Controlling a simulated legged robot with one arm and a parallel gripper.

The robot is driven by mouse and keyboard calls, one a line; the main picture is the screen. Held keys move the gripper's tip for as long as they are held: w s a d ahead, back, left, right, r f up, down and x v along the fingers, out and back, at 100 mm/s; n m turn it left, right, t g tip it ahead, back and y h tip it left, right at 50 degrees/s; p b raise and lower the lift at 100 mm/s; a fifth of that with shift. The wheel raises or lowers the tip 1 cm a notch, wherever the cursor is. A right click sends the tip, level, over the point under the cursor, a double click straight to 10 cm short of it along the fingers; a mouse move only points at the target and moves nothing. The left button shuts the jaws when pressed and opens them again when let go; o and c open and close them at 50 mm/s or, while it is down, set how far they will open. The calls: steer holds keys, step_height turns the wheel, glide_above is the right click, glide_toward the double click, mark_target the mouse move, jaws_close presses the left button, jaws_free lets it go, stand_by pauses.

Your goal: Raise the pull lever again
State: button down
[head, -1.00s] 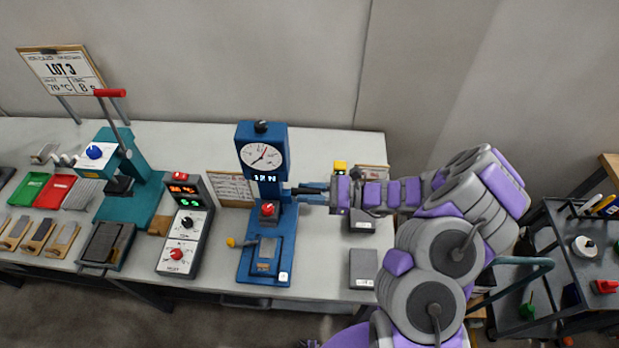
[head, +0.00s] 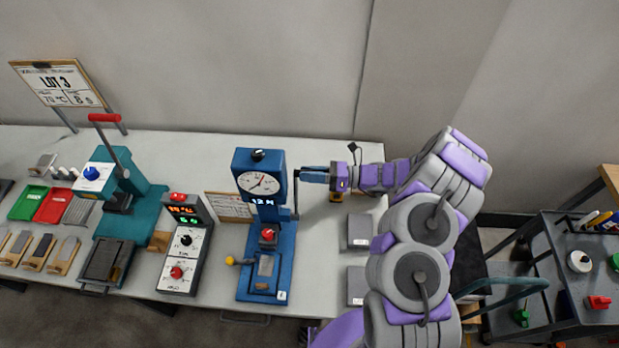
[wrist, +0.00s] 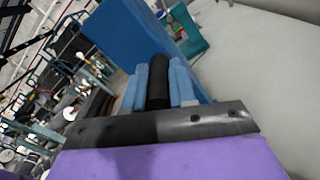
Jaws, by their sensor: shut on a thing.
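The blue test stand (head: 266,245) with a round gauge (head: 259,183) stands upright on the bench. Its dark pull lever (head: 296,200) is on the stand's right side and points up, with its top end at my gripper. My gripper (head: 303,175) reaches in from the right at gauge height. In the wrist view its blue fingers (wrist: 158,88) are shut on the lever's black grip (wrist: 158,78), with the blue stand body (wrist: 130,35) just beyond. The lever's pivot is partly unclear.
A teal press (head: 130,195) with a red-handled lever and a control box (head: 186,245) stand to the left. Grey blocks (head: 360,232) lie below my arm. A dark cart (head: 570,270) is at the right. The wall behind is bare.

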steer(key=shift+w, duration=0.15)
stand_by(0.3)
steer(key=c, duration=0.9)
jaws_free()
steer(key=shift+w+f, duration=0.15)
steer(key=shift+w, duration=0.05)
steer(key=shift+s, duration=0.1)
steer(key=shift+d, duration=0.1)
steer(key=d, duration=1.7)
steer(key=shift+s+d+b, duration=0.15)
steer(key=shift+s+b, duration=0.1)
steer(key=shift+b, duration=0.1)
